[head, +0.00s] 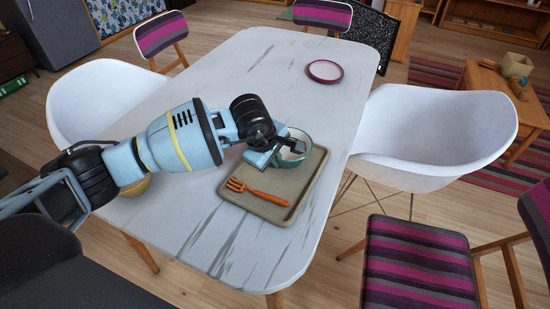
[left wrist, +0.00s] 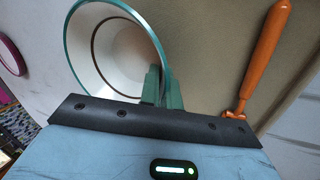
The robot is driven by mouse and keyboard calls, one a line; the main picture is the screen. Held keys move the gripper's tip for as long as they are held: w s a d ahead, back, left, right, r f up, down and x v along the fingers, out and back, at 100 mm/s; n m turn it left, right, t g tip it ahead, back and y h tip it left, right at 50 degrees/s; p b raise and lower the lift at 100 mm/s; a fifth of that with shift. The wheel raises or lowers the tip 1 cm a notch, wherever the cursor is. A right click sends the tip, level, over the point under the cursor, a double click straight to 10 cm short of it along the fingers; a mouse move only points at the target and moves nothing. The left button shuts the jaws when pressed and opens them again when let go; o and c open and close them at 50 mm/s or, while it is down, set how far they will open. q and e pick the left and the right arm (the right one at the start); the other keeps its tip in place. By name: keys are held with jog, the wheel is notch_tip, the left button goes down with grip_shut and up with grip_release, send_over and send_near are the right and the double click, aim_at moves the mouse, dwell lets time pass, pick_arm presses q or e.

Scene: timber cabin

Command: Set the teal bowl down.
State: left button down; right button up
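The teal bowl (head: 306,142), teal at the rim and pale inside, is upright at the far part of the beige tray (head: 308,187). I cannot tell whether its base touches the tray. My left gripper (head: 281,150) reaches over its near left side. In the left wrist view the gripper's green fingers (left wrist: 162,88) close on the wall of the bowl (left wrist: 112,50), one inside and one outside. The arm hides part of the bowl in the head view. My right gripper is not in view.
An orange fork (head: 257,192) lies on the near part of the tray. A purple-rimmed plate (head: 325,71) is farther back on the white marbled table (head: 270,60). A yellow item (head: 135,187) shows partly under my arm. White chairs (head: 435,125) stand at both sides.

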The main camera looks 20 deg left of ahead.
pick_arm(q)
jog(key=shift+f, duration=0.1)
jog(key=c, duration=1.6)
grip_release()
jog(key=shift+r, duration=0.3)
jog(key=v, duration=1.1)
jog(key=shift+s+r+p, duration=0.15)
jog(key=shift+r+p, duration=0.15)
jog(key=shift+r, duration=0.05)
